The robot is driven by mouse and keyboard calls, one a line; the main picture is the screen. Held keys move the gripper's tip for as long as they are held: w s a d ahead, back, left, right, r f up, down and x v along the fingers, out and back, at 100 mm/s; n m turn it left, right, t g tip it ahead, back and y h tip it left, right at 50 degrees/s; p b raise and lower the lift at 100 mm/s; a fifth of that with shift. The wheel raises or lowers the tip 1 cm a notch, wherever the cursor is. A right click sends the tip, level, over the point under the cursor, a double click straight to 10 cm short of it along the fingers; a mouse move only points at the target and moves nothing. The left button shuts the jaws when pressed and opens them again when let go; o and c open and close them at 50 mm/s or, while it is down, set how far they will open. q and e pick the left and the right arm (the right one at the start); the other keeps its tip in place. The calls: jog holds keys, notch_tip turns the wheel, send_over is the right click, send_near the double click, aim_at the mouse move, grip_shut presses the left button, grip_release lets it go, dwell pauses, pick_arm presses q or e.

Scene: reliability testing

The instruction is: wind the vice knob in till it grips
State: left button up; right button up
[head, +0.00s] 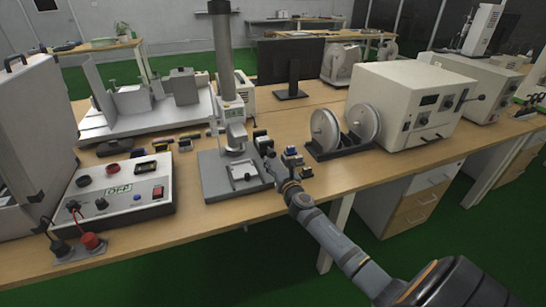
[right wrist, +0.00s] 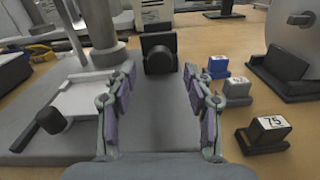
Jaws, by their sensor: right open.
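The vice (right wrist: 159,38) shows in the right wrist view as a small dark block with a round dark knob (right wrist: 160,61) on its near face. It stands at the right of a grey stand base, and in the head view the vice (head: 262,143) is small, just beyond my right gripper. My right gripper (head: 272,172) is open and empty. In the right wrist view its two fingers (right wrist: 161,95) stand apart, with the knob ahead of them, in line with the gap and not touched. Whether the vice jaws hold anything cannot be told. My left gripper is not in view.
A grey column (head: 222,50) with a pale plate (head: 244,172) stands left of the gripper; a dark handle (right wrist: 50,120) sticks out by the plate. Small numbered blocks (right wrist: 268,130) lie close on the right. A two-wheeled stand (head: 340,147) is further right.

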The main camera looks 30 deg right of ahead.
aim_at(273, 156)
jog(key=shift+x, duration=1.2)
jog(key=shift+w+d, duration=0.1)
jog(key=shift+w, duration=0.25)
jog(key=shift+c, duration=0.8)
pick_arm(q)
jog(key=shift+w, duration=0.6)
pick_arm(e)
grip_shut()
